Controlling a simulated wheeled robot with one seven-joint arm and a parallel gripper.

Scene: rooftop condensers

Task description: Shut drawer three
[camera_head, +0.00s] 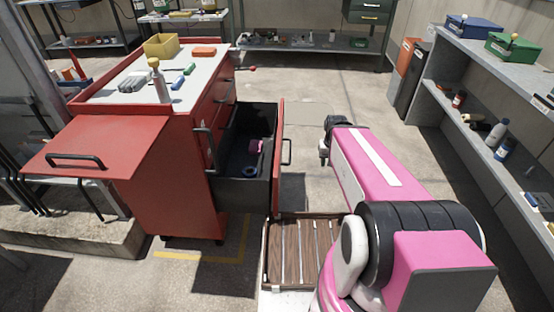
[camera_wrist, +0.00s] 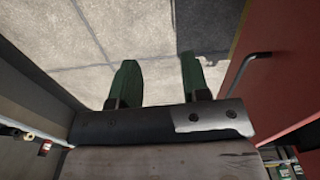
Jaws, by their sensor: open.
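A red cabinet (camera_head: 165,185) stands left of centre in the head view. One deep drawer (camera_head: 240,188) is pulled far out to the right, with dark walls, a red front and a black handle (camera_head: 288,152). It holds a pink item (camera_head: 256,146) and a blue ring-shaped item (camera_head: 251,172). I see no number on it. My gripper (camera_head: 324,150) is right of the drawer front, apart from it, partly hidden by my pink arm. In the wrist view, its green fingers (camera_wrist: 158,82) are spread and empty; a red panel (camera_wrist: 275,85) with a black handle (camera_wrist: 245,70) is at right.
A yellow bin (camera_head: 161,47), a bottle (camera_head: 159,85) and small items sit on the cabinet top. A red flap (camera_head: 100,143) juts out left. A slatted wooden crate (camera_head: 268,250) lies below the drawer. Grey shelving (camera_head: 480,125) stands right. Floor behind is mostly clear.

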